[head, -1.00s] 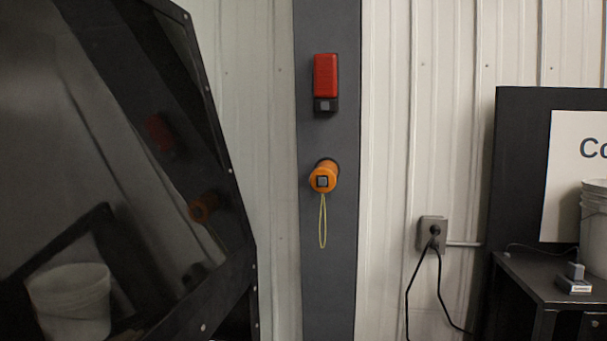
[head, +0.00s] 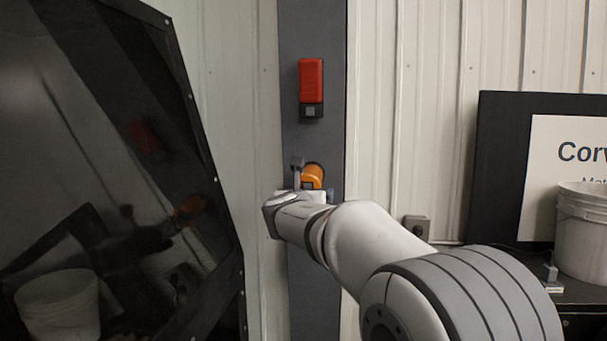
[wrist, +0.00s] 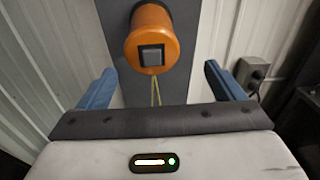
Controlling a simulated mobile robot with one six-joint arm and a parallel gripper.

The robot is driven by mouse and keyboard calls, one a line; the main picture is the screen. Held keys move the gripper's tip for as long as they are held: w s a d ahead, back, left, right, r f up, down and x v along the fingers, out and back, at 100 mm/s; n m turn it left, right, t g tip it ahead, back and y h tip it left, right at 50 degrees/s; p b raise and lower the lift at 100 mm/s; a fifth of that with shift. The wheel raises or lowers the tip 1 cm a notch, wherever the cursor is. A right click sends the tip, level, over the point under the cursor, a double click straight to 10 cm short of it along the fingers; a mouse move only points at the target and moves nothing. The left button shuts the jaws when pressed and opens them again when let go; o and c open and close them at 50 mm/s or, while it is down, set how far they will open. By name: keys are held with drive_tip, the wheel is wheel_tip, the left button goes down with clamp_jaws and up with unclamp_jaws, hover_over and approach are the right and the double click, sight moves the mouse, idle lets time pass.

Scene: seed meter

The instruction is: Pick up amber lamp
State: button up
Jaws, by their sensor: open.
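The amber lamp (head: 314,172) is a short orange cylinder on the dark grey post, below a red device. In the wrist view the lamp (wrist: 167,33) faces me with a square grey button on its front and a yellow-green cord hanging below. My gripper (head: 313,180) is at the post, in front of the lamp. In the wrist view its two blue fingers stand open, wide apart, one to each side below the lamp. Nothing is between them except the view of the cord behind. The lower part of the lamp is hidden by my gripper in the head view.
The red device (head: 311,82) is fixed to the post (head: 313,30) above the lamp. A dark glossy panel (head: 120,170) stands close on the left. A grey wall outlet (head: 417,227), a sign (head: 560,180) and a white bucket (head: 583,235) are to the right.

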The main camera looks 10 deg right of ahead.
sight(309, 181)
drive_tip(key=shift+w+a+r+n+t, duration=0.3)
drive_tip(key=shift+w+a+r+n, duration=0.15)
drive_tip(key=shift+w+n, duration=0.15)
drive_tip(key=shift+w+r, duration=0.15)
drive_tip(key=shift+w, duration=0.1)
drive_tip(key=p+x, duration=0.3)
drive_tip(key=x, duration=0.4)
drive_tip(key=shift+w+d+r, duration=0.1)
drive_tip(key=shift+d+r, duration=0.05)
drive_tip(key=shift+c, duration=0.6)
drive_tip(key=c, duration=1)
